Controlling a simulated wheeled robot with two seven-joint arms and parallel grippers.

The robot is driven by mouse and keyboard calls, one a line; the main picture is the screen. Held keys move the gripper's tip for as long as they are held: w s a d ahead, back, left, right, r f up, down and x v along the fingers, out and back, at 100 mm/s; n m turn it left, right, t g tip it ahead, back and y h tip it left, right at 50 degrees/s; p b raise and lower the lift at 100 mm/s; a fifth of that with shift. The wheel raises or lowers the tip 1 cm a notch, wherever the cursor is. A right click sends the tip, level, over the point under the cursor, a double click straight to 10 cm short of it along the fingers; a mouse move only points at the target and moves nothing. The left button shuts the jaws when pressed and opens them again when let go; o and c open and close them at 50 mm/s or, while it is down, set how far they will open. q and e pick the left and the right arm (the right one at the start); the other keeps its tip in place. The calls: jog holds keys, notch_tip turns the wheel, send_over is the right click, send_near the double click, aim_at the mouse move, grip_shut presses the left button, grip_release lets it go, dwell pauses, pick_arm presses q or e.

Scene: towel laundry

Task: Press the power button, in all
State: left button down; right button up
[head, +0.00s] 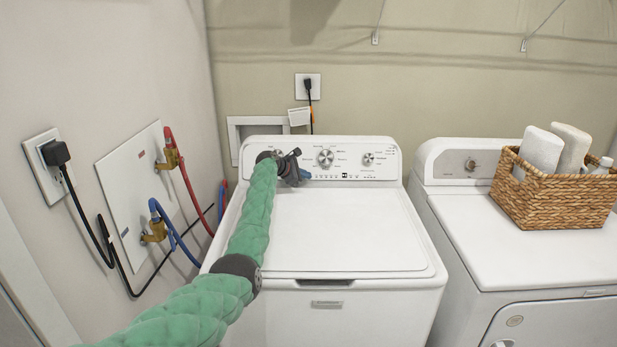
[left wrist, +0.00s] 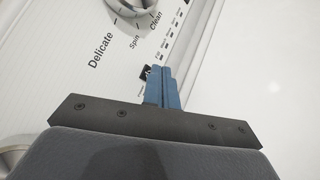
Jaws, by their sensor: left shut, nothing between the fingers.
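The white washer (head: 340,230) stands in the middle of the head view, with its control panel (head: 365,150) along the back. My left arm reaches over the washer's left side. My left gripper (head: 304,174) is shut and empty at the lower left part of the panel. In the left wrist view the blue fingertips (left wrist: 160,70) are together, right beside a small black square button (left wrist: 146,71) that they partly cover. Its tiny label is unreadable; I cannot tell whether the fingertips touch it. My right gripper is not in view.
A large knob (head: 325,157) and a smaller knob (head: 368,159) sit on the panel above the button row. The washer lid (head: 350,235) is closed. A dryer (head: 520,245) with a wicker basket (head: 550,195) stands right. Hoses (head: 186,190) run along the left wall.

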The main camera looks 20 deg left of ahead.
pick_arm(q)
jog(key=shift+w+a+f+b, duration=0.1)
jog(key=shift+w+f+b, duration=0.05)
jog(key=shift+w+b, duration=0.2)
dwell(0.5)
dwell(0.3)
jog(key=shift+s+r+p, duration=0.35)
jog(key=shift+s+p, duration=0.15)
jog(key=shift+p, duration=0.8)
jog(key=shift+s+d+p, duration=0.2)
jog(key=shift+p, duration=0.15)
